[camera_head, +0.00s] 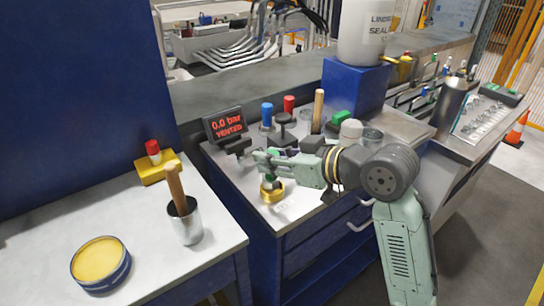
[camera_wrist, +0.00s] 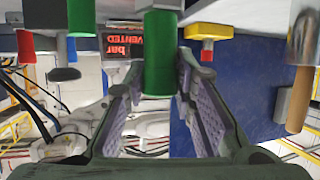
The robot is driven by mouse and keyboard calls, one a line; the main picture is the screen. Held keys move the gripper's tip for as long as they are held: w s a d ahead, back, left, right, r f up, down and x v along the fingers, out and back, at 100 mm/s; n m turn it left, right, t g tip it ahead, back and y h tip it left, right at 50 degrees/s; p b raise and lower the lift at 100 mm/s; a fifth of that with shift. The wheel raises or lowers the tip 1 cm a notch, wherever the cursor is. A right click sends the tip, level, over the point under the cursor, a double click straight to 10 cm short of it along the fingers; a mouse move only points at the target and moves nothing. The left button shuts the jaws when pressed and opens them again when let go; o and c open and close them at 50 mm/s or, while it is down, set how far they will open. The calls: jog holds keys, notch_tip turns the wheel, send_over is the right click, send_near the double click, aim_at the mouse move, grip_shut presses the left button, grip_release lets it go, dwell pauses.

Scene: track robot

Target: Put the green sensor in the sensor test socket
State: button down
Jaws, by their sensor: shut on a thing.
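My gripper (camera_head: 262,161) reaches left over the middle bench and is shut on the green sensor (camera_wrist: 158,68). In the wrist view the sensor is a green cylinder between the two fingers (camera_wrist: 158,60). In the head view a bit of its green (camera_head: 272,183) shows just below the fingers, the rest hidden by them.
A pressure display (camera_head: 225,122) reading 0.0 bar VENTED stands behind. A blue cylinder (camera_head: 267,113), a red one (camera_head: 289,105) and a wooden handle (camera_head: 318,110) stand beyond my gripper. The left table holds a yellow block (camera_head: 155,172), a metal cup (camera_head: 187,228) and a yellow-filled tin (camera_head: 100,262).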

jog(key=shift+f, duration=0.6)
jog(key=c, duration=1.8)
grip_release()
jog(key=shift+o, duration=1.3)
jog(key=shift+w+a+f, duration=0.15)
jog(key=shift+f, duration=0.05)
jog(key=shift+o, duration=1)
jog(key=shift+r, duration=0.2)
